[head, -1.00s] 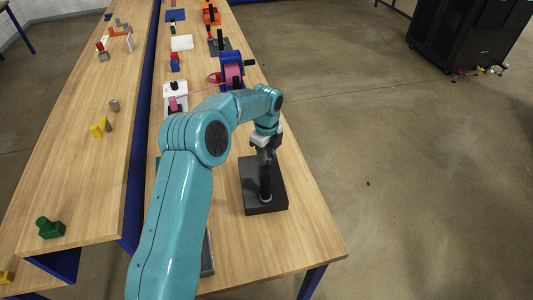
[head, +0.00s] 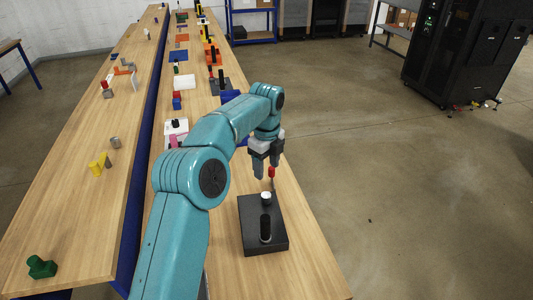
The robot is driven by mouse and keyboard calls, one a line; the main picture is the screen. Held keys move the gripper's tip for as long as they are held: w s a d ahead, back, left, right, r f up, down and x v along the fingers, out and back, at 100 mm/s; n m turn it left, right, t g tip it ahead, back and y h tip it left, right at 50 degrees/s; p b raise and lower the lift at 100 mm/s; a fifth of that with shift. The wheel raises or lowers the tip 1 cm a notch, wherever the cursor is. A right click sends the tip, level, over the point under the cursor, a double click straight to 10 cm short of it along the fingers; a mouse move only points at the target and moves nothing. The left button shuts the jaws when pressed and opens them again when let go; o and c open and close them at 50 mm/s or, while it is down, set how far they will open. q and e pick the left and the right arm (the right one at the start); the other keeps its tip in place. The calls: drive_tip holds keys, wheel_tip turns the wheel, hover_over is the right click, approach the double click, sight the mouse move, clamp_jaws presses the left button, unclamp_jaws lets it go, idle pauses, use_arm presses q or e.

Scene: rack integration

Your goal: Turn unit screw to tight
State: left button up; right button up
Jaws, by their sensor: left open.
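A dark flat unit (head: 252,240) lies near the front end of the right-hand bench. A black upright cylinder (head: 265,229) stands on it, and a small white-topped post (head: 266,197) stands behind that. A thin red-topped piece (head: 271,172) shows just behind the unit, close to my gripper. I cannot tell which of these is the unit screw. My left gripper (head: 265,170) is open, pointing down above the far end of the unit, with nothing seen between its fingers. My right gripper is not in view.
A pink and white piece (head: 174,135), a blue block (head: 230,97) and several other parts stand farther along the bench. A second bench (head: 80,210) on the left holds a green part (head: 41,267) and yellow blocks (head: 100,164). Open floor lies to the right.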

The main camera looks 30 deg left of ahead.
use_arm(q)
wheel_tip(320, 180, up, 5)
drive_tip(key=shift+f+p, duration=0.15)
drive_tip(key=shift+p, duration=0.2)
idle(0.4)
